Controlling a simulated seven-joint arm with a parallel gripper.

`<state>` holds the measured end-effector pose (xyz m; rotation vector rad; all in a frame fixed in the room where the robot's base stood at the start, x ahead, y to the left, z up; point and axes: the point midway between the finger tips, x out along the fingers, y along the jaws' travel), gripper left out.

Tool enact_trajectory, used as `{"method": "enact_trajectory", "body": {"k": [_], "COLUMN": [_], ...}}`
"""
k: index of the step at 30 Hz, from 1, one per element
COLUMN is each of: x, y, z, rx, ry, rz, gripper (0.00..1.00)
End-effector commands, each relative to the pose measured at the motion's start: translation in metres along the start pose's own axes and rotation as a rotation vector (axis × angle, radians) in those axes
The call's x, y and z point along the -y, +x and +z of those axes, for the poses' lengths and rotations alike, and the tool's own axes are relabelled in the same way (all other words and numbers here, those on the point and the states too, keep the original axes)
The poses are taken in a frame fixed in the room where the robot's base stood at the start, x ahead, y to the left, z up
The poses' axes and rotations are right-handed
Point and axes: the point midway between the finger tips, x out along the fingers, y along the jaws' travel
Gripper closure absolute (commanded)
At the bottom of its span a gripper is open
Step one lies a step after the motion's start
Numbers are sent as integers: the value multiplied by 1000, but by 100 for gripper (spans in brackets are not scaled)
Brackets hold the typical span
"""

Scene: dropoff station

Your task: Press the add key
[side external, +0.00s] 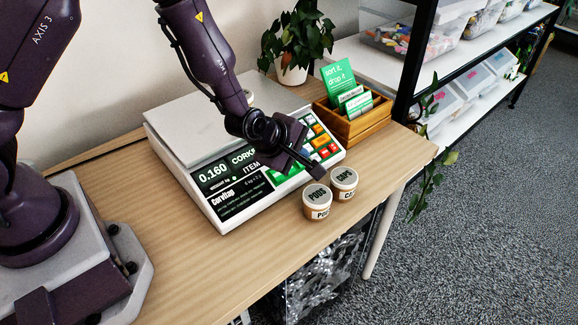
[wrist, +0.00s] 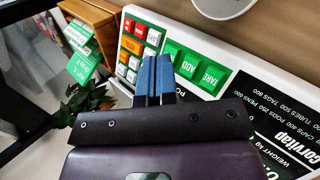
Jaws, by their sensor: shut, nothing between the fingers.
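The white counting scale (side external: 190,118) stands on the wooden table, with a dark display panel and a keypad on its front slope. In the wrist view, the green ADD key (wrist: 187,62) is beside the green TARE key (wrist: 213,76), and the fingers partly overlap the ADD key's left side. My gripper (side external: 317,172) is over the keypad side of the scale, near its front edge. In the wrist view, my gripper's blue fingers (wrist: 154,78) are together and empty. I cannot tell whether the fingertips touch the keypad. In the side view, the arm hides part of the keys.
Two lidded jars, PODS (side external: 317,202) and CAPS (side external: 344,183), stand close in front of the scale, near my fingertips. A wooden card box (side external: 352,127) stands beside the scale, with a potted plant (side external: 293,72) behind. Bare table (side external: 150,215) lies in front at left.

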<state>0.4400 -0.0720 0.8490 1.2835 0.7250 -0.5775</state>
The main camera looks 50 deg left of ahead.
Motion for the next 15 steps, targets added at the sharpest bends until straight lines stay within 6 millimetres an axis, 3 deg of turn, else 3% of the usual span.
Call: {"method": "enact_trajectory", "body": {"k": [6, 15], "x": [12, 15], "y": [16, 21], "z": [-12, -15], "rx": [-1, 1], "ry": [-1, 0], "rz": [-2, 1], "gripper": [100, 100]}}
